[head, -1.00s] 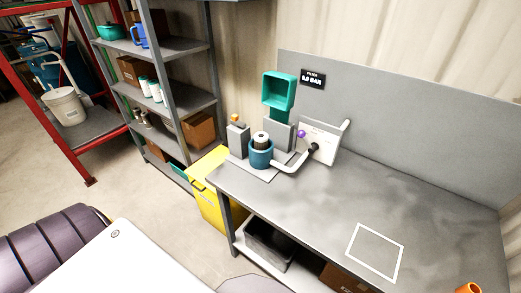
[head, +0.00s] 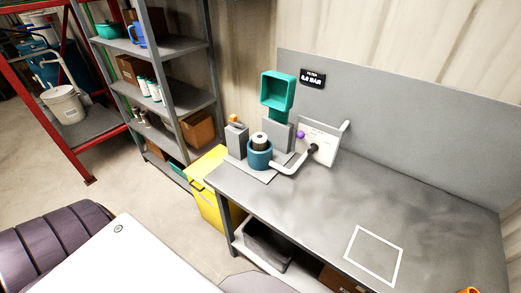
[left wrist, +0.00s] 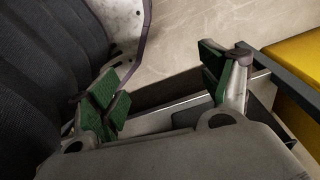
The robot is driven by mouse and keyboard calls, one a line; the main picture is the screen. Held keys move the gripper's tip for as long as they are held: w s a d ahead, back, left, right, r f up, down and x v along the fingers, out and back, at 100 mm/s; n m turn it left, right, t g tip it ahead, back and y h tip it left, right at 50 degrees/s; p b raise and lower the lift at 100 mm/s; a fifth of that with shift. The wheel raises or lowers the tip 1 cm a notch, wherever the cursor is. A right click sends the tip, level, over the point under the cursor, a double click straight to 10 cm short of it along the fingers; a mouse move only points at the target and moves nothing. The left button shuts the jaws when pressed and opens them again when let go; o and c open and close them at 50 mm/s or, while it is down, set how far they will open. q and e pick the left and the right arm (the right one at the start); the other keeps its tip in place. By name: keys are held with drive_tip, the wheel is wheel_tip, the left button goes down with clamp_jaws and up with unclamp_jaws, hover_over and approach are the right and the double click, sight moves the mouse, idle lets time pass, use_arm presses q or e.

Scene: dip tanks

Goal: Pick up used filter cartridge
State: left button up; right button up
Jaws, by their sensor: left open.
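The filter cartridge (head: 260,139), with a pale cap and dark sides, stands upright in the open blue housing (head: 260,158) at the left end of the grey workbench (head: 310,205). Only its upper part shows above the rim. My left gripper (left wrist: 158,78) shows in the left wrist view, open, its green-padded fingers wide apart with nothing between them. It is beside the yellow bin (left wrist: 297,65), and the cartridge is not in that view. Neither gripper shows in the head view.
A teal open-ended holder (head: 278,92) stands behind the housing. A white pipe (head: 290,166) runs to a panel (head: 320,143) on its right. The yellow bin stands left of the bench. A white square outline (head: 374,255) marks clear bench top. Grey shelves (head: 185,96) stand further left.

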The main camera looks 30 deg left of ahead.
use_arm(q)
drive_tip(key=w+d+r, duration=0.2)
drive_tip(key=w+r, duration=1)
drive_tip(key=r, duration=0.5)
drive_tip(key=w+a+r+t+p, duration=0.1)
drive_tip(key=w+r, duration=0.2)
drive_tip(key=r, duration=0.9)
drive_tip(key=w+r+t, duration=0.1)
drive_tip(key=w+r, duration=0.2)
drive_tip(key=r, duration=0.9)
drive_tip(key=n+t+y, duration=0.2)
drive_tip(key=n+t, duration=0.2)
drive_tip(key=t, duration=0.6)
approach(258, 140)
drive_tip(key=shift+v, duration=0.95)
drive_tip(key=shift+w+a+r, duration=0.1)
drive_tip(key=shift+w, duration=0.1)
drive_tip(key=shift+p+x, duration=0.85)
drive_tip(key=shift+x, duration=3.3)
